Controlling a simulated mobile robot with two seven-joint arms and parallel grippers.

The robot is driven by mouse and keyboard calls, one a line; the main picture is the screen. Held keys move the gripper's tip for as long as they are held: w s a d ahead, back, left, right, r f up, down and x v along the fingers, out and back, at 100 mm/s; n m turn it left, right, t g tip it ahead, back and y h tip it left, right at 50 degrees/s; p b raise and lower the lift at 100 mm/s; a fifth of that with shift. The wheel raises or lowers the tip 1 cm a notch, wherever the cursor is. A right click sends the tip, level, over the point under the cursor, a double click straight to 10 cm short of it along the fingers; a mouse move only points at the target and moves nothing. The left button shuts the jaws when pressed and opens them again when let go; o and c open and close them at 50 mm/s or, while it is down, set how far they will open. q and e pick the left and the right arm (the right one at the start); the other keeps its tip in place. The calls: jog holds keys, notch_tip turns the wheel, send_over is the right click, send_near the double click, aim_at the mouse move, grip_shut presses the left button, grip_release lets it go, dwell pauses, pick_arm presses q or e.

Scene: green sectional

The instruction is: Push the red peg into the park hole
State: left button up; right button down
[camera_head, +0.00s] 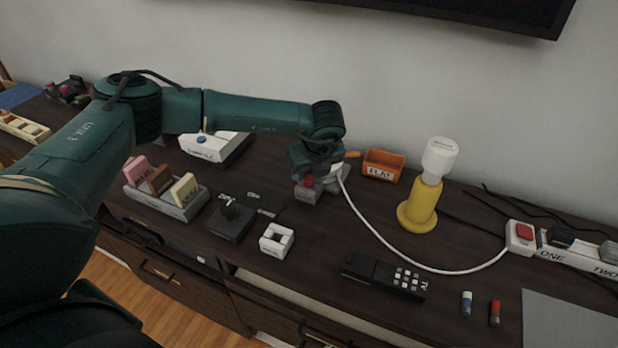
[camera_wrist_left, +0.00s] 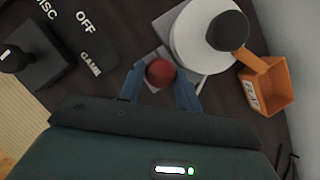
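A round red peg top (camera_head: 309,182) stands over a pale grey block (camera_head: 305,196) near the middle of the dark cabinet top. In the left wrist view the red top (camera_wrist_left: 160,73) sits between the two blue fingertips of my left gripper (camera_wrist_left: 159,80). The fingers stand apart on either side of it, with what looks like a small gap. In the head view my left gripper (camera_head: 312,172) points down at the block, and its fingers are hard to make out. The park hole cannot be made out in either view. My right gripper is not in view.
A white round part with a dark knob (camera_wrist_left: 228,30) stands close beside the block. An orange box (camera_head: 384,165) and a yellow-and-white lamp-like object (camera_head: 422,205) stand to the right. A black joystick box (camera_head: 230,220) and white cube (camera_head: 276,239) lie front left.

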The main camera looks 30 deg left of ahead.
pick_arm(q)
jog(key=c, duration=0.5)
jog(key=shift+r, duration=0.1)
